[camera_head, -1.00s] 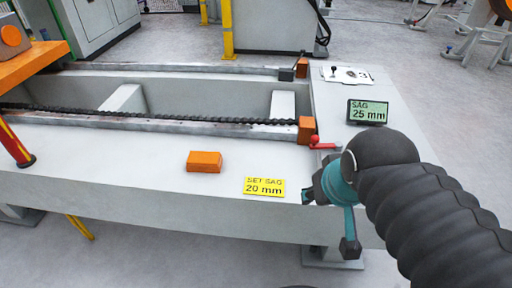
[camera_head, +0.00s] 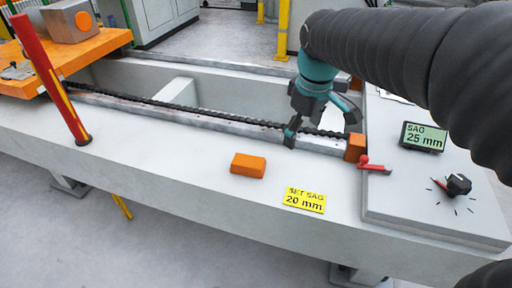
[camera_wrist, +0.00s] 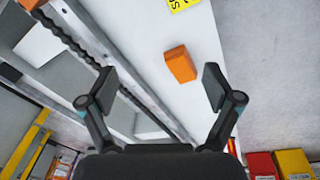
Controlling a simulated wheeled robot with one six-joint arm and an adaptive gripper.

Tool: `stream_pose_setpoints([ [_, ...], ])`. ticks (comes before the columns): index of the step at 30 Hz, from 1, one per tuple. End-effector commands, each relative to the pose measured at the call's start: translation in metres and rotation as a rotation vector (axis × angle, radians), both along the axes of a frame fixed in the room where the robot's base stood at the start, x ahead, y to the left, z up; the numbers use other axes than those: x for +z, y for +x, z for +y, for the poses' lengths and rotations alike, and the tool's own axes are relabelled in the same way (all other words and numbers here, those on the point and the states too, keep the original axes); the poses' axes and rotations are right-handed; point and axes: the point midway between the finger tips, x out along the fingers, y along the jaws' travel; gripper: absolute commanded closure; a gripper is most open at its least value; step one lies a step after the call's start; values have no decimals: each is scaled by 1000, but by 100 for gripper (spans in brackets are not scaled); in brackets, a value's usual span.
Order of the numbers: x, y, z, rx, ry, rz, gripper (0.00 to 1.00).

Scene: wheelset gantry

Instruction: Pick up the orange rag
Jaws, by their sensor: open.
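The orange rag (camera_head: 248,165) is a small folded block lying on the white ledge of the gantry bed, left of a yellow sign. In the wrist view the rag (camera_wrist: 180,64) lies beyond the fingertips, between their lines but nearer the right finger. My gripper (camera_head: 291,132) hangs above the rail and chain, up and to the right of the rag, apart from it. In the wrist view my gripper (camera_wrist: 160,88) has its two fingers wide apart with nothing between them.
A red-handled lever (camera_head: 374,166), a "SAG 25 mm" display (camera_head: 424,137) and a black knob (camera_head: 459,185) are at the right. A red post (camera_head: 50,80) stands at the left.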

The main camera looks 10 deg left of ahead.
Motion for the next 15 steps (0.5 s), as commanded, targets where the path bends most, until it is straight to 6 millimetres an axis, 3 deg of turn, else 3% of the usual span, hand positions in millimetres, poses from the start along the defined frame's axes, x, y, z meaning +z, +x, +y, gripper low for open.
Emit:
stream_pose_setpoints([
  [1, -5, 10, 22, 75, -16, 24, 10],
  [6, -21, 31, 79, 294, -61, 78, 10],
  [10, -32, 38, 110, 411, -83, 107, 10],
  [15, -42, 41, 129, 483, -96, 124, 10],
])
